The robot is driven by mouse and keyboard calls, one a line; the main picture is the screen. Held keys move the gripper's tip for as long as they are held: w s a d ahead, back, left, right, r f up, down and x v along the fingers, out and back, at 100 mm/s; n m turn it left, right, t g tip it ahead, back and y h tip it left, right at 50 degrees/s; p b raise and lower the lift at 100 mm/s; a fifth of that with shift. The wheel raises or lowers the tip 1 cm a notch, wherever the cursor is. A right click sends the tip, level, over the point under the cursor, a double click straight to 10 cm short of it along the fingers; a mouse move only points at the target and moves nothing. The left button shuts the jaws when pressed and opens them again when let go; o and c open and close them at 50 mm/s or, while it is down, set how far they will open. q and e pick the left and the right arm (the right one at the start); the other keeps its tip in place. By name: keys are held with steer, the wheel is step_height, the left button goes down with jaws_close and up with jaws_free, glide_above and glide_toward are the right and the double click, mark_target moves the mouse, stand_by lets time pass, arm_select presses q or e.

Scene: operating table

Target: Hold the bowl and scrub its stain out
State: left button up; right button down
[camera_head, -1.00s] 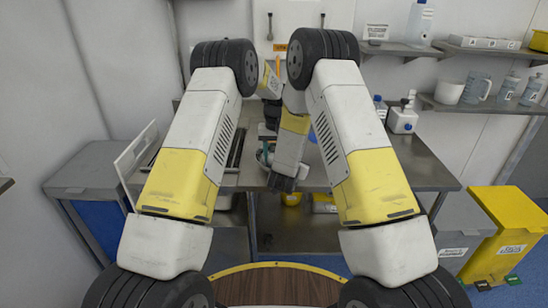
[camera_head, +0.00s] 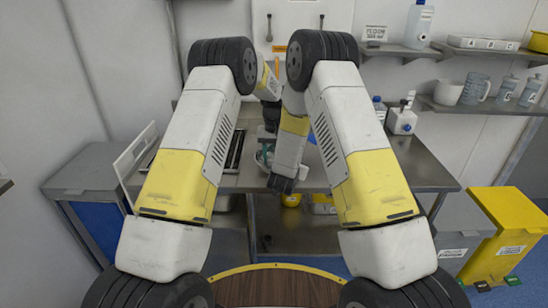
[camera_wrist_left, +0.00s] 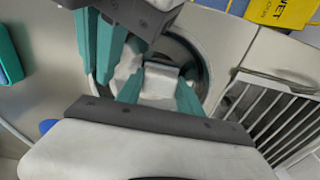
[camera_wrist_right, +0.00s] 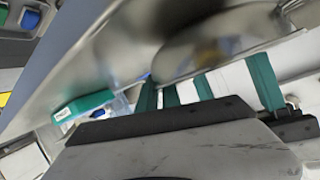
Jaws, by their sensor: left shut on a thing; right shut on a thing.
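The metal bowl (camera_wrist_left: 204,70) is round and shows in part in the left wrist view. In the head view only a sliver of the bowl (camera_head: 261,158) shows beside my arms on the steel table. My left gripper (camera_wrist_left: 158,92) has teal fingers shut on a white block-like scrubber (camera_wrist_left: 162,78), which is over the inside of the bowl. My right gripper (camera_wrist_left: 100,72) reaches in from the upper left of that view. Its fingers are close together at the bowl's side, seemingly on the rim; the exact contact is hidden. The stain cannot be made out.
A teal box (camera_wrist_left: 9,55) lies on the table (camera_head: 425,174) apart from the bowl. Bottles (camera_head: 402,120) stand at the back right, under wall shelves. Yellow (camera_head: 500,240) and grey bins stand at the right.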

arm_select(q)
steer(key=shift+a, duration=0.15)
arm_select(e)
steer(key=shift+f, duration=0.1)
arm_select(q)
steer(key=shift+w+d, duration=0.2)
steer(key=shift+w, duration=0.35)
steer(key=shift+w+d, duration=0.15)
steer(key=shift+w, duration=0.35)
steer(key=shift+s, duration=0.1)
steer(key=shift+s+a, duration=0.2)
steer(key=shift+s, duration=0.35)
steer(key=shift+s+a, duration=0.15)
steer(key=shift+s, duration=0.35)
steer(key=shift+w+d, duration=0.2)
steer(key=shift+w, duration=0.4)
steer(key=shift+w+d, duration=0.15)
steer(key=shift+w, duration=0.4)
steer(key=shift+s, duration=0.1)
